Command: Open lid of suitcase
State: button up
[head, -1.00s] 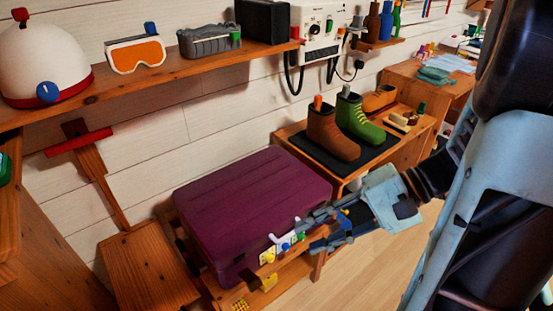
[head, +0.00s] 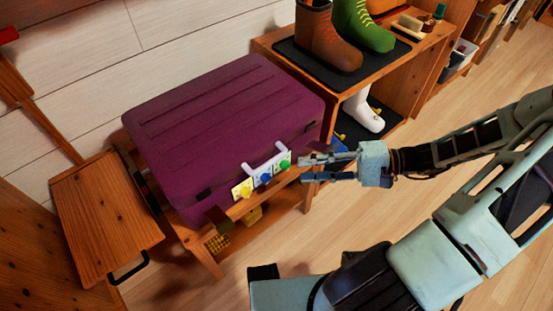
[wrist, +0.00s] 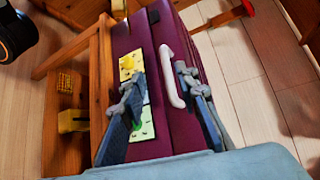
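The purple suitcase (head: 215,115) lies flat with its lid shut on a low wooden bench. Its front side has a white handle (head: 268,160) and yellow, blue and green patches. My gripper (head: 304,168) is open and empty, just right of the handle near the suitcase's front corner. In the wrist view, the suitcase (wrist: 178,125) runs up the picture, and the white handle (wrist: 170,75) shows between the two spread fingers of my gripper (wrist: 155,82). I cannot tell whether a finger touches the suitcase.
The wooden bench (head: 205,255) has yellow items on its lower shelf. A wooden stand with boots on a dark mat (head: 320,68) is behind right. A wooden seat (head: 105,215) stands left. The floor (head: 270,240) in front is clear.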

aim_at(273, 163)
jog(key=shift+t, duration=0.4)
jog(key=b+x, duration=0.1)
jog(key=x, duration=0.2)
jog(key=w+b+x, duration=0.1)
jog(key=x, duration=0.3)
jog(key=w+b+x, duration=0.1)
jog(key=x, duration=0.2)
jog(key=shift+a, duration=0.1)
jog(key=shift+w, duration=0.1)
grip_shut()
